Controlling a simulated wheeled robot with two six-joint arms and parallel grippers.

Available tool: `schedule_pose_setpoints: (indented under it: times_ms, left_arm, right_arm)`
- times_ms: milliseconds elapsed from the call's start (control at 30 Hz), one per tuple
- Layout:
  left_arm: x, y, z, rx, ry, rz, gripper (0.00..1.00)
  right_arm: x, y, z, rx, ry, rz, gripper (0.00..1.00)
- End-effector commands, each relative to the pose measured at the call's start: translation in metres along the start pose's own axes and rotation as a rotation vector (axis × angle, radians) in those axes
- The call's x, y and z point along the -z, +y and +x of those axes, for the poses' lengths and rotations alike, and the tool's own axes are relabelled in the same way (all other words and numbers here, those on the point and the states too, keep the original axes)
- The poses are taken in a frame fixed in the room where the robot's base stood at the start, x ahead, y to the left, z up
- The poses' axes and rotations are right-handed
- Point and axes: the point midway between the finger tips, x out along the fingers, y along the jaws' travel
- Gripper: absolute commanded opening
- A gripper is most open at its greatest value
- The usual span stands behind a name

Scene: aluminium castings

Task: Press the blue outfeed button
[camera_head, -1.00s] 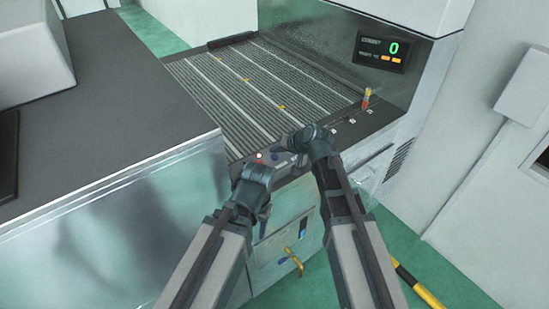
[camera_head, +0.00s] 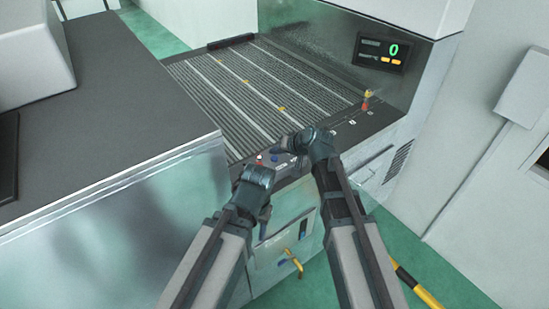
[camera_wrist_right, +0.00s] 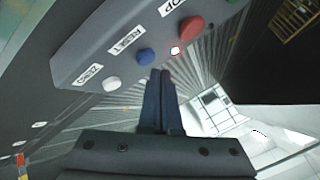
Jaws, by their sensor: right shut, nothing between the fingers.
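The blue button (camera_head: 274,158) sits on the dark control strip at the conveyor's near edge. In the right wrist view the blue button (camera_wrist_right: 146,56) is beside a label that seems to read RESET, between a white button (camera_wrist_right: 112,84) and a red button (camera_wrist_right: 191,28). My right gripper (camera_head: 281,151) is shut and empty, close to the blue button. Its fingertips (camera_wrist_right: 161,71) appear just below the button in the wrist view; I cannot tell whether they touch it. My left gripper (camera_head: 265,212) hangs low in front of the cabinet, its fingers mostly hidden by its wrist.
The ribbed conveyor bed (camera_head: 235,90) lies behind the strip. A display (camera_head: 381,52) reading 0 and a small red and yellow signal post (camera_head: 366,100) stand to the right. A grey-topped counter (camera_head: 100,110) fills the left. A yellow handle (camera_head: 292,258) is on the cabinet front below.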

Motion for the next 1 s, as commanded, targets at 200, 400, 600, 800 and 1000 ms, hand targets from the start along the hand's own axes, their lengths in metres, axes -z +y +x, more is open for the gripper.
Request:
schedule_pose_setpoints:
  times_ms: [200,400,600,800,1000]
  left_arm:
    - [0.0000,0.0000,0.0000,0.000,0.000,0.000,0.50]
    - [0.0000,0.0000,0.0000,0.000,0.000,0.000,0.50]
    - [0.0000,0.0000,0.0000,0.000,0.000,0.000,0.50]
    - [0.0002,0.0003,0.0033,0.000,0.000,0.000,0.50]
    - [0.0005,0.0009,0.0092,0.000,0.000,0.000,0.50]
  right_arm:
    - [0.0000,0.0000,0.0000,0.000,0.000,0.000,0.00]
    - [0.0000,0.0000,0.0000,0.000,0.000,0.000,0.00]
    - [0.0000,0.0000,0.0000,0.000,0.000,0.000,0.00]
    - [-0.0017,0.0017,0.0023,0.000,0.000,0.000,0.00]
    - [-0.0048,0.0047,0.0065,0.000,0.000,0.000,0.00]
